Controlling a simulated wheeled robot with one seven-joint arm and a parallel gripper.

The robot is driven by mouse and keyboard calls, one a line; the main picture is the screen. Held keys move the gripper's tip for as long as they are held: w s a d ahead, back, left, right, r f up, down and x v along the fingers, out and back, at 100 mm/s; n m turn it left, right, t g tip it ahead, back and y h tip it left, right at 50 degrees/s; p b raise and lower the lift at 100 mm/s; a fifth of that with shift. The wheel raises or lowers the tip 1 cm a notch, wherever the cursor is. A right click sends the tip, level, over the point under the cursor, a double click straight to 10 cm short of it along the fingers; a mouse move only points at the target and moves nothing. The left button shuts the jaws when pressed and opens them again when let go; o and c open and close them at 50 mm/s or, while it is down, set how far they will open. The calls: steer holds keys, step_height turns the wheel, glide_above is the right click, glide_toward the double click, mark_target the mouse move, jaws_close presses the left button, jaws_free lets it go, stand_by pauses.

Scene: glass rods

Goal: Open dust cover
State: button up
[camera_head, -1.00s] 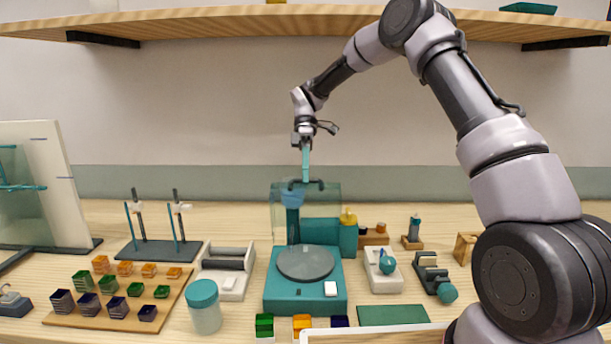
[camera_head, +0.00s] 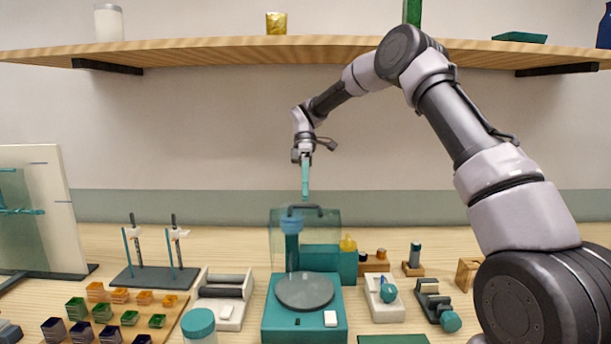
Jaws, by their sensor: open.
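The dust cover (camera_head: 328,228) is a clear box with a dark handle (camera_head: 307,210) on its top. It stands over the back part of a teal machine (camera_head: 270,322) that has a round grey plate (camera_head: 305,291) at its front. A teal column with a blue top shows through the cover. My gripper (camera_head: 305,198) points down with its teal fingers just above the handle, seen edge-on. It holds nothing that I can see, and a small gap seems to lie between fingertips and handle.
Left stand a rod rack (camera_head: 155,277), a tray of coloured blocks (camera_head: 170,325), a white-and-grey device (camera_head: 222,298) and a teal-lidded jar (camera_head: 199,325). A wooden shelf (camera_head: 230,50) spans above; the wall behind is bare.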

steer(key=v, duration=0.7)
steer(key=shift+w+r, duration=0.1)
